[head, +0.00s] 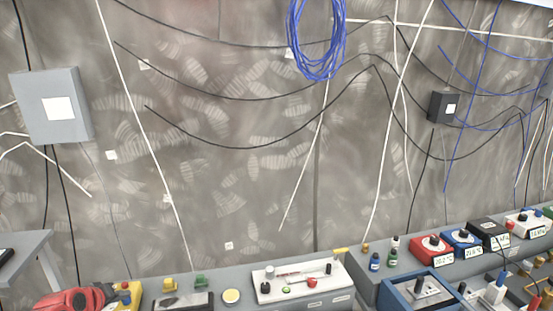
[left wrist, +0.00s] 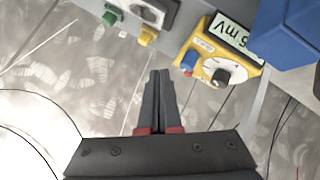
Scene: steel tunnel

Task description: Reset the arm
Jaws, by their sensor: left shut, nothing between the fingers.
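My left gripper (left wrist: 158,105) shows in the left wrist view. Its two dark fingers with red bases are shut together, with nothing between them. The fingers point toward a bench edge that holds a yellow meter (left wrist: 222,58), with a gap in the picture between fingertips and meter. In the head view a red and dark shape (head: 72,301) is cut off at the bottom left; I cannot tell whether it is part of my left arm. My right gripper does not show.
A grey wall box (head: 80,92), a dark wall box (head: 443,106) and a blue cable coil (head: 341,50) hang on the tunnel wall with loose cables. Instruments line the bench, including a white device (head: 262,293), a red box (head: 421,248) and a blue box (left wrist: 285,35).

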